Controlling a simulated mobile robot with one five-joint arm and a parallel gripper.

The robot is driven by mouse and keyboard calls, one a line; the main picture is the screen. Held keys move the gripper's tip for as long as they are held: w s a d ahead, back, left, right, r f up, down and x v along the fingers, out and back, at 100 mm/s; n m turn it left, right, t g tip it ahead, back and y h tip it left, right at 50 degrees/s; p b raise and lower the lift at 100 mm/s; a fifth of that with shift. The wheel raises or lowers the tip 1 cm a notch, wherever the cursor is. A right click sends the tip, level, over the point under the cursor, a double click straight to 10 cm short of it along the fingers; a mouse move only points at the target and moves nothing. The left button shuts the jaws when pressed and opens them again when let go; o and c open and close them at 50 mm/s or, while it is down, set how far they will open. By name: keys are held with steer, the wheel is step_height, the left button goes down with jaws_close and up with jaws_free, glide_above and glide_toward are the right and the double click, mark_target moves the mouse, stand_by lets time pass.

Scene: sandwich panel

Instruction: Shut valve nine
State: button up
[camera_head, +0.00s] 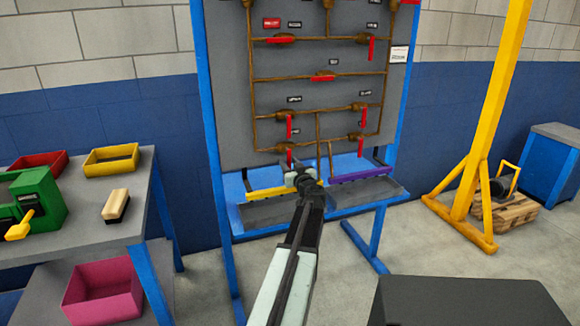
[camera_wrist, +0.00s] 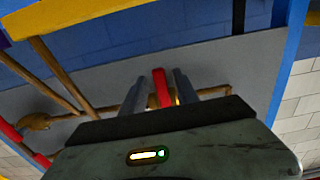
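A grey panel (camera_head: 350,20) in a blue frame carries brown pipes and several valves with red handles; their small labels are too small to read, so I cannot tell which is valve nine. My gripper (camera_head: 294,166) is at the lower left of the panel, by a red handle that hangs down (camera_head: 289,158). In the wrist view, a red handle (camera_wrist: 162,88) stands between the two fingers of my gripper (camera_wrist: 160,90). Narrow gaps show on both sides, so the gripper looks open around it. Contact is not visible.
Other red handles hang down at the lower right (camera_head: 361,146) and just above my gripper (camera_head: 289,126); one lies level at mid-panel (camera_head: 323,77). A ledge with yellow and purple strips (camera_head: 345,176) runs below. A workbench (camera_head: 75,215) stands left, a yellow post (camera_head: 490,110) right.

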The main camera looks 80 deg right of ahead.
steer(key=shift+s+a, duration=0.1)
steer(key=shift+a, duration=0.05)
steer(key=v, duration=0.7)
steer(key=shift+a, duration=0.25)
steer(key=shift+s, duration=0.3)
